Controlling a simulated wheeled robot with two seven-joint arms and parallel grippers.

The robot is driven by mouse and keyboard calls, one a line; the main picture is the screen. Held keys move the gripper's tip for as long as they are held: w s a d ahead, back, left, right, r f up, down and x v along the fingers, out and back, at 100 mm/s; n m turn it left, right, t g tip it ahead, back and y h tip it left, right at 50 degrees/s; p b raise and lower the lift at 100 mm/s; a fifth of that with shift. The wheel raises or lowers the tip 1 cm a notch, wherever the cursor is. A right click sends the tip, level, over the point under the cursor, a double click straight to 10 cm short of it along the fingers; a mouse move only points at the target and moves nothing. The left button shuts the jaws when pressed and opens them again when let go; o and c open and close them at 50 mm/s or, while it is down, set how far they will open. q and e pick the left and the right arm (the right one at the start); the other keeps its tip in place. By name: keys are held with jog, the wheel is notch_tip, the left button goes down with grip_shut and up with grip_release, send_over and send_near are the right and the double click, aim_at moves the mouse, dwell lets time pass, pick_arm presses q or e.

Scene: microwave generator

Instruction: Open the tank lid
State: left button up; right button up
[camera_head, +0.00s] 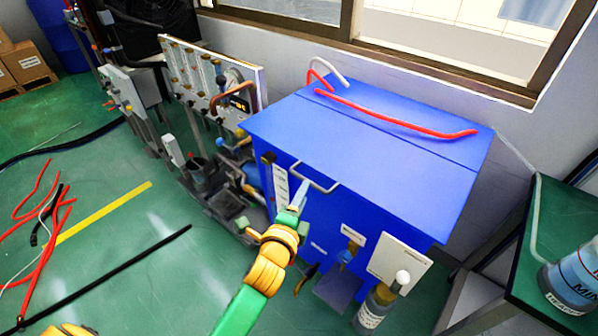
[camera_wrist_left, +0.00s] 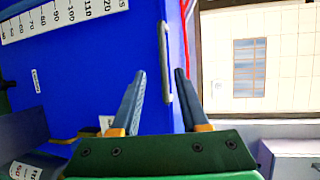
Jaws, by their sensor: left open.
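The blue tank (camera_head: 290,205) stands against the wall in the head view, and its flat blue lid (camera_head: 400,160) lies shut on top. A pale metal handle (camera_head: 322,188) is fixed at the lid's front edge. My left gripper (camera_head: 298,194) is at the handle's left end, with its arm reaching up from below. In the left wrist view its two fingers (camera_wrist_left: 160,72) are open and apart. The handle (camera_wrist_left: 166,62) shows in line with the gap between them, and I cannot tell whether they touch it. My right gripper is not in view.
A red hose (camera_head: 395,120) lies across the lid. Pipes and a gauge panel (camera_head: 212,85) stand left of the tank. A bottle (camera_head: 372,310) stands below its front. A green table (camera_head: 570,225) is at right. Loose hoses (camera_head: 45,225) lie on the floor.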

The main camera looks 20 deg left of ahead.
pick_arm(q)
jog(key=w, duration=0.5)
jog(key=shift+w+a+f+b, duration=0.2)
jog(key=shift+w+f+b, duration=0.1)
jog(key=shift+f+b, duration=0.1)
jog(key=shift+w, duration=0.2)
jog(key=shift+s+r, duration=0.1)
jog(key=shift+s, duration=0.05)
jog(key=shift+c, duration=0.2)
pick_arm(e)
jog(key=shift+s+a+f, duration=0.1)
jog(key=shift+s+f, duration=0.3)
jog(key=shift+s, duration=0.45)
pick_arm(q)
grip_shut()
jog(key=shift+r, duration=0.15)
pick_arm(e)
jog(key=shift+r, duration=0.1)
